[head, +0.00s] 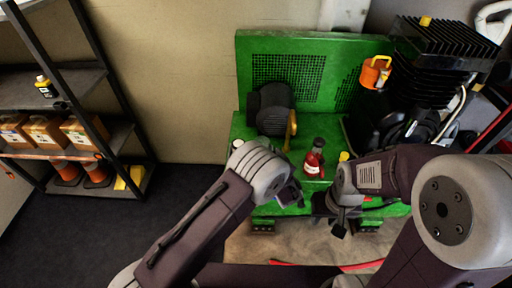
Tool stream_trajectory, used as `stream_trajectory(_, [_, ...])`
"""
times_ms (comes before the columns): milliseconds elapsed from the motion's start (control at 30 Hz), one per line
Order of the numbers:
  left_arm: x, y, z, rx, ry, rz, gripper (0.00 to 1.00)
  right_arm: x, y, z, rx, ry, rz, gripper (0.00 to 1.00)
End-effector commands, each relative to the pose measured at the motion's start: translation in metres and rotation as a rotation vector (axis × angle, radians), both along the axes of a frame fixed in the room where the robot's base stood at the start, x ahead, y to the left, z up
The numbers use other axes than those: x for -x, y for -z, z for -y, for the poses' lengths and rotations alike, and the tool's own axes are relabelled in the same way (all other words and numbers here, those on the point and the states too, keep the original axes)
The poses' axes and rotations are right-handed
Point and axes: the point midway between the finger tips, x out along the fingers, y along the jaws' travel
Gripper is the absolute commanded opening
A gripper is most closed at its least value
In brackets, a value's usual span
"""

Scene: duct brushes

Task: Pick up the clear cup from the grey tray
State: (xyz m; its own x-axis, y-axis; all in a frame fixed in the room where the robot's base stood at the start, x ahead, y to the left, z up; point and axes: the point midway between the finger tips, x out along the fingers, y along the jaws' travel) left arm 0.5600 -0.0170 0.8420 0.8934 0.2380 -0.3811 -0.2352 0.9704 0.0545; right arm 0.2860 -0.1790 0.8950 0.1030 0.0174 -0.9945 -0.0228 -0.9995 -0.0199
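I cannot make out a clear cup or a grey tray in the head view; my arms hide part of the bench's front. My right gripper (337,216) points down over the front edge of the green bench (241,131). Its fingers are dark and small, so I cannot tell whether they are open or shut. My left gripper (290,196) is over the bench's front left part, partly hidden by its own wrist. Its finger state is unclear too. I see no object held in either gripper.
A red bottle (314,159) stands on the bench close behind both grippers. A dark motor-like machine (270,108) is behind it. Shelves with boxes (84,131) stand at left; floor between is clear.

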Motion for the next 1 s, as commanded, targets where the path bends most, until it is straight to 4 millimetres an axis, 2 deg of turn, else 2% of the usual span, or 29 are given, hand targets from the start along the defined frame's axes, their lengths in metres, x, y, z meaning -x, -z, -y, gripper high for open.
stream_trajectory(67, [0.004, 0.002, 0.008, -0.001, 0.016, -0.001, 0.82, 0.0, 0.001, 0.0, 0.0, 0.0, 0.0, 0.34])
stream_trajectory(167, [0.002, 0.002, 0.008, 0.0, 0.015, -0.001, 0.82, 0.0, 0.001, 0.0, 0.0, 0.0, 0.0, 0.34])
stream_trajectory(400, [-0.028, 0.015, -0.001, 0.001, 0.014, -0.002, 0.82, 0.0, -0.001, 0.0, 0.0, 0.0, 0.0, 0.34])
stream_trajectory(567, [-0.034, 0.017, -0.003, 0.001, 0.013, 0.0, 0.82, 0.0, -0.001, 0.0, 0.0, 0.0, 0.0, 0.34])
stream_trajectory(800, [-0.069, 0.034, -0.016, 0.002, 0.011, -0.001, 0.82, 0.0, -0.003, 0.0, 0.0, 0.0, 0.0, 0.34])
stream_trajectory(1000, [-0.077, 0.037, -0.017, 0.001, 0.014, -0.002, 0.82, 0.0, -0.002, 0.0, 0.0, 0.0, 0.0, 0.34])
